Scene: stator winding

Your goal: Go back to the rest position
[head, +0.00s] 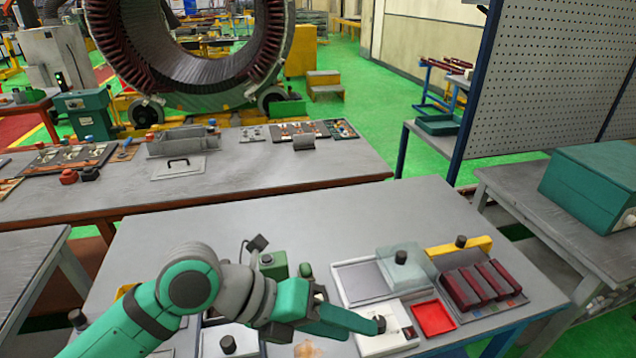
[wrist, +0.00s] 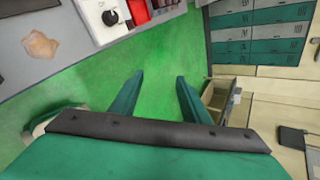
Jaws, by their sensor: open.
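My gripper (wrist: 160,76) is open in the wrist view, with its two teal fingers apart and only green floor visible between them. It also shows in the head view (head: 350,319), at the end of my arm, over the front part of the grey workbench (head: 220,228). There it partly covers a white box (head: 385,343) with a dark knob. I cannot tell the exact height of the gripper above the bench. In the wrist view the white box (wrist: 100,32) lies beyond the fingers, at the upper left, apart from them.
A red tray (head: 433,318), dark red bars (head: 482,286) and a pale tray (head: 362,278) lie on the bench's right side. A yellow block (head: 458,246) stands behind the bars. The bench's back middle is clear. A drawer cabinet (wrist: 262,32) stands at right in the wrist view.

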